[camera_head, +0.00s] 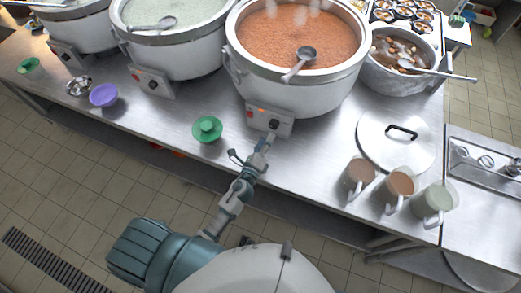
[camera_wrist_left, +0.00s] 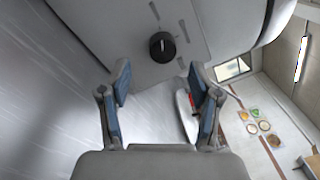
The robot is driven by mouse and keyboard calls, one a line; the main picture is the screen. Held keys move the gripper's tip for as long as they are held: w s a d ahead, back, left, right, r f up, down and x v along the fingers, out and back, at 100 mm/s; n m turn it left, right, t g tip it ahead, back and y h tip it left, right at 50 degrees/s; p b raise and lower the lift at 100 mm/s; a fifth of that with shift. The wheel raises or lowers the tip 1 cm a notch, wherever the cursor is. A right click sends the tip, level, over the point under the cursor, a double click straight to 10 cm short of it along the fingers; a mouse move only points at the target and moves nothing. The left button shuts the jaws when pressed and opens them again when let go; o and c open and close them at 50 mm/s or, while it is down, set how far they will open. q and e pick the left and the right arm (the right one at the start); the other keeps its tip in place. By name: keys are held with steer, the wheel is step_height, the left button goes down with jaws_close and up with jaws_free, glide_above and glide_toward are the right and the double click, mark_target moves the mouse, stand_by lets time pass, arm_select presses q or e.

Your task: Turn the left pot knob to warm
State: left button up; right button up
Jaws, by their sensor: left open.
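Three large silver stockpots stand in a row: one at the far left (camera_head: 75,33), one with pale congee (camera_head: 170,55) and one with orange-red contents (camera_head: 298,90). Each has a grey control panel with a black knob on its front. My left gripper (camera_head: 264,142) is just in front of the knob (camera_head: 274,124) of the orange-red pot, and it is open. In the left wrist view this black knob (camera_wrist_left: 162,46) lies beyond the open fingers (camera_wrist_left: 160,103), apart from them, with a pale mark on its face. My right gripper is not in view.
A green lidded bowl (camera_head: 207,129) and a purple bowl (camera_head: 103,95) stand on the steel counter left of my gripper. A pot lid (camera_head: 380,150) and three mugs (camera_head: 396,186) stand to the right. A smaller pot with a ladle (camera_head: 400,70) is behind them.

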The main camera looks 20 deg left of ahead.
arm_select(q)
steer(key=s, duration=0.6)
steer(key=shift+s+a+f, duration=0.15)
steer(key=shift+s+f, duration=0.05)
steer(key=shift+s, duration=0.05)
